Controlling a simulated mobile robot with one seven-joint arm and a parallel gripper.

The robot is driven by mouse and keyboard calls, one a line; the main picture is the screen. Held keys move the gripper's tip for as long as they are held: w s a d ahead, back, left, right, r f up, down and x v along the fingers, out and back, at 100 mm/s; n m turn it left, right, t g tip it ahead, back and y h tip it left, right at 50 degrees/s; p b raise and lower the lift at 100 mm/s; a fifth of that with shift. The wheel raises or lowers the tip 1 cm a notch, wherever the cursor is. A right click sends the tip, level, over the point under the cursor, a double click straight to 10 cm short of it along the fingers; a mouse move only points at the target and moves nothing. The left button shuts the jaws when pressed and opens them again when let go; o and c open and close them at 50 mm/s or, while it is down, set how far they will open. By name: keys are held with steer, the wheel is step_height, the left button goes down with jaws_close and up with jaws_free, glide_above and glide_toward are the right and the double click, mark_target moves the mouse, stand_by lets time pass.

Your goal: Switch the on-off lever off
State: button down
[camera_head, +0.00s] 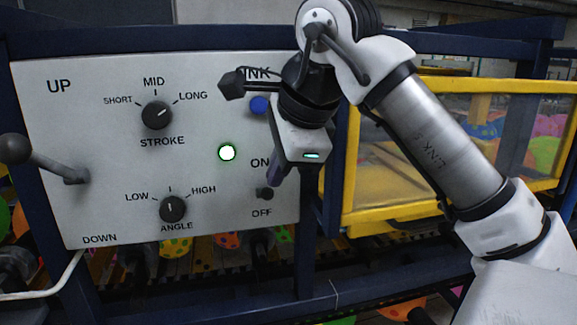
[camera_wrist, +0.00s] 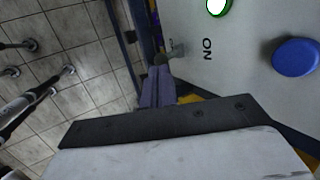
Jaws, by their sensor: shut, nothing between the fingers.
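The on-off lever (camera_head: 265,194) is a small dark-knobbed lever on the white control panel (camera_head: 110,130), between the ON and OFF labels. In the wrist view the lever (camera_wrist: 163,58) shows just beyond my fingertips, its metal base on the panel. My gripper (camera_head: 273,182) is shut and empty, its purplish fingers pointing down right beside the lever. In the wrist view my gripper (camera_wrist: 158,72) overlaps the lever's knob; I cannot tell whether they touch. The lever's exact tilt is hard to tell. A round indicator light (camera_head: 227,152) glows with a green rim.
A blue button (camera_head: 259,104) sits above the lever, partly behind my gripper. STROKE (camera_head: 157,115) and ANGLE (camera_head: 172,208) dials and a large lever (camera_head: 40,160) are further left. A yellow-framed bin (camera_head: 395,222) stands right.

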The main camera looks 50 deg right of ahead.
mark_target(265, 193)
steer(key=shift+b+x, duration=0.35)
steer(key=shift+x, duration=0.65)
steer(key=shift+f, duration=0.15)
steer(key=shift+s+f+b, duration=0.1)
steer(key=shift+f+b, duration=0.05)
steer(key=shift+b, duration=0.45)
steer(key=shift+a+t+b, duration=0.1)
steer(key=shift+t+b, duration=0.25)
steer(key=shift+t, duration=0.05)
steer(key=shift+s+h, duration=0.1)
steer(key=shift+h, duration=0.2)
